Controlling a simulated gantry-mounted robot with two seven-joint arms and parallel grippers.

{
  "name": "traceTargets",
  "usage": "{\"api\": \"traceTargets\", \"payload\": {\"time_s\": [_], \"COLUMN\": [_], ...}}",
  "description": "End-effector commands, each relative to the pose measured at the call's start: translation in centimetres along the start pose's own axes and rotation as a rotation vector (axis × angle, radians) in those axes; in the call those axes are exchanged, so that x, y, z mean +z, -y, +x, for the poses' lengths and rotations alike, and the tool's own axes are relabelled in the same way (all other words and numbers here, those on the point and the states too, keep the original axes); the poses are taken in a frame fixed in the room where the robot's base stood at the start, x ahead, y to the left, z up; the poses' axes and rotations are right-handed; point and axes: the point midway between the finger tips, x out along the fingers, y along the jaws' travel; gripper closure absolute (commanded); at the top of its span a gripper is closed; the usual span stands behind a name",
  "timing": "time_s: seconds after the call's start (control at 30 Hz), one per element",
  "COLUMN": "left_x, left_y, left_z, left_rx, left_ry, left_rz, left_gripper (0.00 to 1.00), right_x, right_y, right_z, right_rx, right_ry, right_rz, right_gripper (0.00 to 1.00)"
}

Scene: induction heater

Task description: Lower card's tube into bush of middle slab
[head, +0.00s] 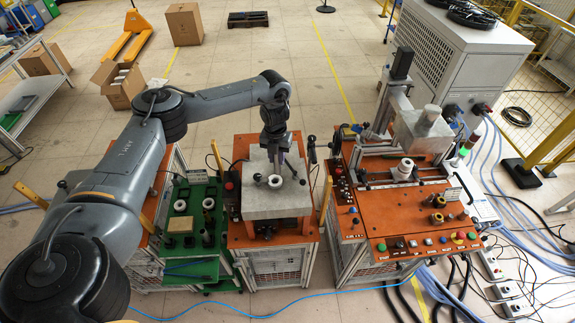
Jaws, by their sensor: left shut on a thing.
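The middle slab (262,208) is a light grey square plate on top of the orange middle station. A pale ring-shaped bush (275,181) stands on it, with its dark hole facing up. My left gripper (276,155) comes in from the left and points down over the back half of the slab, just behind the bush in the picture. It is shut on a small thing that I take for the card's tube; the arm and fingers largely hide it. I cannot make out the card, or whether the tube touches the bush. My right gripper is not in view.
A green stand (180,205) with a white ring and dark posts is left of the slab. Thin upright rods stand close at the slab's right side. To the right is an orange control bench (400,222) with a press-like fixture, buttons and loose rings.

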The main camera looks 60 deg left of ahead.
Motion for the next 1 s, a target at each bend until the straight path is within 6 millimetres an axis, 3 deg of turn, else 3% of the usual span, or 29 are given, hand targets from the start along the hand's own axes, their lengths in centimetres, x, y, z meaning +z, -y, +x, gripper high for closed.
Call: {"api": "traceTargets", "payload": {"time_s": [0.2,0.47,0.77,1.0], "left_x": [0.7,0.7,0.7,0.7], "left_y": [-1.4,-1.6,-1.5,-1.5], "left_z": [-0.6,0.1,2.3,4.7], "left_rx": [0.000,0.001,0.001,-0.001], "left_ry": [0.000,0.000,-0.001,0.000], "left_rz": [0.097,0.115,0.116,0.115], "left_gripper": [1.00,1.00,1.00,1.00], "right_x": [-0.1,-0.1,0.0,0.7], "right_y": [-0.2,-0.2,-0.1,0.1], "right_z": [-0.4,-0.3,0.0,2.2], "right_rx": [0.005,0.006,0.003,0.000], "right_ry": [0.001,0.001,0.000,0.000], "right_rz": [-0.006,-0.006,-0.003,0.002], "right_gripper": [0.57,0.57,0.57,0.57]}}
